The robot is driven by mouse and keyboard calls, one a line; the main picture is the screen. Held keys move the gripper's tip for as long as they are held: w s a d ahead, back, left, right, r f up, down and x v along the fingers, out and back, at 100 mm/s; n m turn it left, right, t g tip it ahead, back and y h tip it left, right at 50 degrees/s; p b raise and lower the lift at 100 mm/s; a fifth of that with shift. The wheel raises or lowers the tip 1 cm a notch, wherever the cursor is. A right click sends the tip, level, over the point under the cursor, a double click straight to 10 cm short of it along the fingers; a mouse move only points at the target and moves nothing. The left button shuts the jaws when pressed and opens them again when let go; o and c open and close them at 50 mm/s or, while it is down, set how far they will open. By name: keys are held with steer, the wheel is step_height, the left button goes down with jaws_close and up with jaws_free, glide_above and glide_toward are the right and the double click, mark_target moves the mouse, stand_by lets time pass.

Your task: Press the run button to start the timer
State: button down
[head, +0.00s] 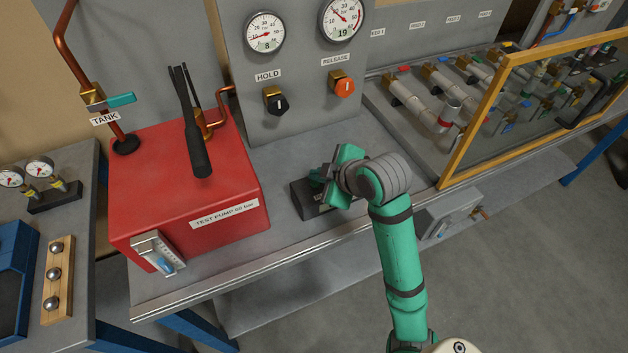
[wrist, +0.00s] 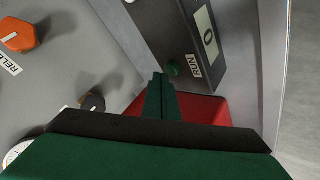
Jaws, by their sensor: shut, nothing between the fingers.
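The timer (head: 308,201) is a dark box on the grey bench, in front of the gauge panel; my arm covers part of it in the head view. In the wrist view the timer (wrist: 165,25) shows a pale display (wrist: 207,33) reading 0. A round green run button (wrist: 172,69) sits beside its RUN label. My gripper (wrist: 160,78) is shut and empty. Its fingertips are close beside the run button; I cannot tell whether they touch it. In the head view my gripper (head: 325,173) is over the timer and its tips are hard to make out.
A red test pump (head: 190,190) with an upright black lever stands left of the timer. Behind are a black HOLD knob (head: 275,101), an orange RELEASE knob (head: 343,86) and two gauges. A yellow-framed guard (head: 478,130) stands to the right. The bench front edge is clear.

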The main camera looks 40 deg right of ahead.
mark_target(317, 185)
steer(key=shift+w+a, duration=0.1)
steer(key=shift+a, duration=0.05)
steer(key=shift+s+d+r, duration=0.15)
steer(key=shift+r, duration=0.3)
steer(key=shift+s+d+r, duration=0.1)
steer(key=shift+d+r, duration=0.05)
steer(key=shift+r, duration=0.25)
step_height(317, 185, up, 4)
steer(key=shift+a+r, duration=0.1)
steer(key=shift+r, duration=0.1)
steer(key=shift+w+a, duration=0.15)
steer(key=shift+w, duration=0.05)
steer(key=shift+s+d, duration=0.2)
stand_by(0.4)
steer(key=shift+a, duration=0.1)
stand_by(0.4)
